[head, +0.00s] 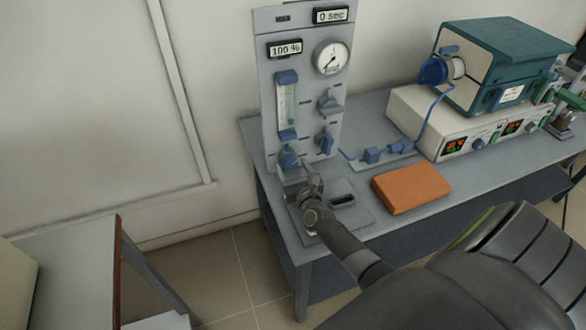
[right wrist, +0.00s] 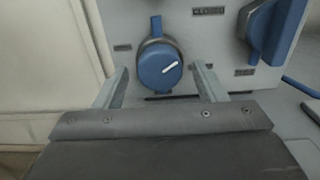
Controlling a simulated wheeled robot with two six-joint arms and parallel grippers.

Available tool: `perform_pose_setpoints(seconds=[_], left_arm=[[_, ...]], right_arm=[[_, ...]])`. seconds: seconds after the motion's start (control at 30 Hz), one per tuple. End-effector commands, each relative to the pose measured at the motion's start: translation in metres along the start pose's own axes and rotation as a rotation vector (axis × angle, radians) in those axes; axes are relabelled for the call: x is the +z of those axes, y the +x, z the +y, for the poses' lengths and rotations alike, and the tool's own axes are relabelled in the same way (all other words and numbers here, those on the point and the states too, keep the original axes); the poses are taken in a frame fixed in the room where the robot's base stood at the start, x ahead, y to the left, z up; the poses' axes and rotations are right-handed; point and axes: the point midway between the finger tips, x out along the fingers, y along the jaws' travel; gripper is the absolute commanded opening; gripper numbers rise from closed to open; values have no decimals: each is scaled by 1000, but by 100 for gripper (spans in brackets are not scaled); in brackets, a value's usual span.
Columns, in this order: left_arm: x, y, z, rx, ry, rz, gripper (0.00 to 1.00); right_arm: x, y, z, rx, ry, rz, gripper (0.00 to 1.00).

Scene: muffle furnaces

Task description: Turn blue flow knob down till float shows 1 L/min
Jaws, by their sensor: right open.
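The blue flow knob (head: 288,158) sits low on the left of the grey upright gas panel (head: 268,110), under the flow tube (head: 287,105). The float is too small to read in the head view. In the right wrist view the round blue knob (right wrist: 158,66) has a white pointer mark tilted up to the right. My right gripper (head: 296,172) is just in front of the knob. Its open fingers (right wrist: 160,84) stand left and right of the knob, with gaps on both sides. My left gripper is not in view.
A blue valve handle (head: 325,141) is right of the knob; it also shows in the right wrist view (right wrist: 272,30). A grey selector (head: 330,102) and a gauge (head: 331,58) are above it. An orange block (head: 411,188) and a teal furnace (head: 497,62) stand to the right on the bench.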

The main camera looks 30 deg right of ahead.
Motion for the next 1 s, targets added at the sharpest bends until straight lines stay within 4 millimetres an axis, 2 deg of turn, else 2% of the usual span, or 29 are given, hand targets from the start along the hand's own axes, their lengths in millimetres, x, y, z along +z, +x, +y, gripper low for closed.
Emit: perform_pose_setpoints(seconds=[0.27,0.6,1.0], left_arm=[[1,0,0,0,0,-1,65],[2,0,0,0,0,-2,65],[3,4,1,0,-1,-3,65]], right_arm=[[0,1,0,0,0,0,63],[0,0,0,0,-1,0,20],[0,0,0,0,-54,1,20]])
